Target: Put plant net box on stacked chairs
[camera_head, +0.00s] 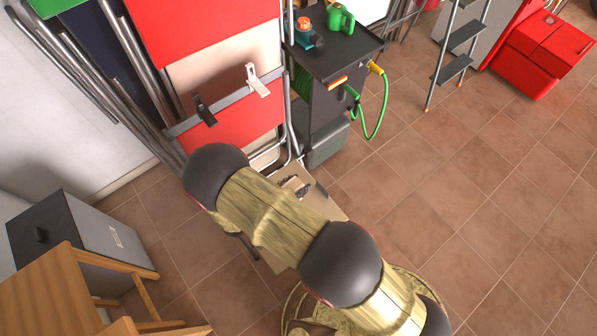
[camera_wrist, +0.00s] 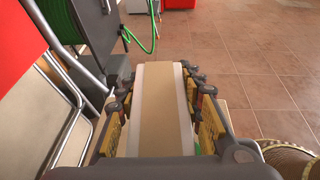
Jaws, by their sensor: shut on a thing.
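In the wrist view, my gripper (camera_wrist: 161,98) is shut on a long box, which I take for the plant net box (camera_wrist: 161,119), with a tan top and white edges. The fingers press on its left and right sides. Its underside is hidden. The stacked chairs (camera_head: 224,133) are folded red panels with metal frames, standing upright against the wall in the head view. Their metal tubes and a red panel (camera_wrist: 18,42) show at the left of the wrist view, beside my gripper. In the head view my arm covers much of the area around the gripper, and I cannot clearly make out the held box.
A dark cart (camera_head: 334,56) with a green watering can (camera_head: 340,19) and green hose (camera_head: 378,118) stands right of the chairs. A wooden chair (camera_head: 60,290) and a grey box (camera_head: 105,236) are at lower left.

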